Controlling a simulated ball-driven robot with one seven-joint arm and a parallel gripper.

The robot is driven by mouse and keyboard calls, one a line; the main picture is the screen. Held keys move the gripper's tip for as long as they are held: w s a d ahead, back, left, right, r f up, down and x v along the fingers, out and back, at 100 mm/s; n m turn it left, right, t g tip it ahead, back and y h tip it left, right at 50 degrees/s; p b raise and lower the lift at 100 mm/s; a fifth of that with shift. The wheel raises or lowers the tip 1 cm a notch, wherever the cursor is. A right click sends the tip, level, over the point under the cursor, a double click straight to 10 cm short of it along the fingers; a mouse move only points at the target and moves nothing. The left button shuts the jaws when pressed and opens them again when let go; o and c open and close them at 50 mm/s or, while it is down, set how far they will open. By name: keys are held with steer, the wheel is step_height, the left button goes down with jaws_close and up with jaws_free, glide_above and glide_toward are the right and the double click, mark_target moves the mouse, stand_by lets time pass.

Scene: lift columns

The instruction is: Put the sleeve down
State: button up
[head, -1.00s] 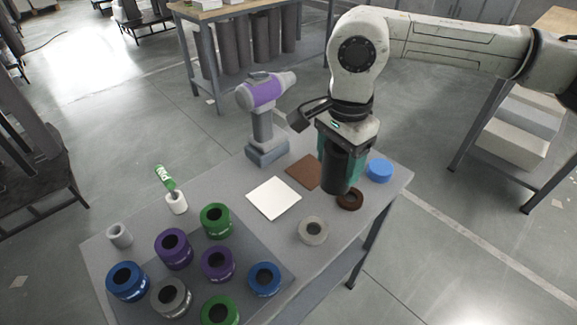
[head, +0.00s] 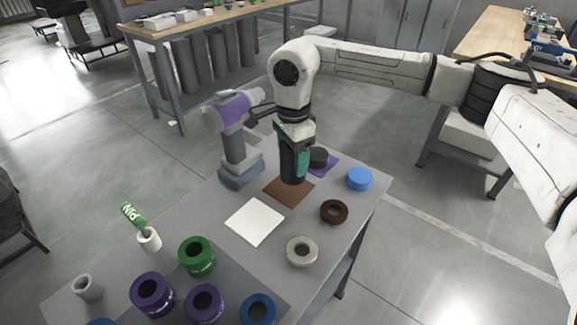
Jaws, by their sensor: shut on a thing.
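My gripper (head: 293,153) points down over the brown square mat (head: 278,190), with a teal finger on its right side. It is shut on a dark, upright sleeve (head: 289,172). The sleeve's lower end is over the back part of the mat; I cannot tell whether it touches. The gripper hides part of the sleeve and of the table behind.
A white square mat (head: 255,222) lies in front. A purple-grey tool (head: 236,125) stands left. Several coloured sleeves (head: 197,256) stand in front.

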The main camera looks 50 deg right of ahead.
mark_target(289, 169)
steer(key=shift+w+d+f, duration=0.2)
steer(key=shift+w+f, duration=0.2)
steer(key=shift+f, duration=0.1)
steer(key=shift+w+d+f, duration=0.15)
steer(key=shift+w+f, duration=0.25)
steer(key=shift+f, duration=0.1)
steer(key=shift+w+f, duration=0.1)
steer(key=shift+f, duration=1.55)
steer(key=shift+f, duration=0.1)
steer(key=shift+f, duration=0.1)
steer(key=o, duration=1.2)
step_height(289, 169, up, 12)
steer(key=shift+r, duration=0.2)
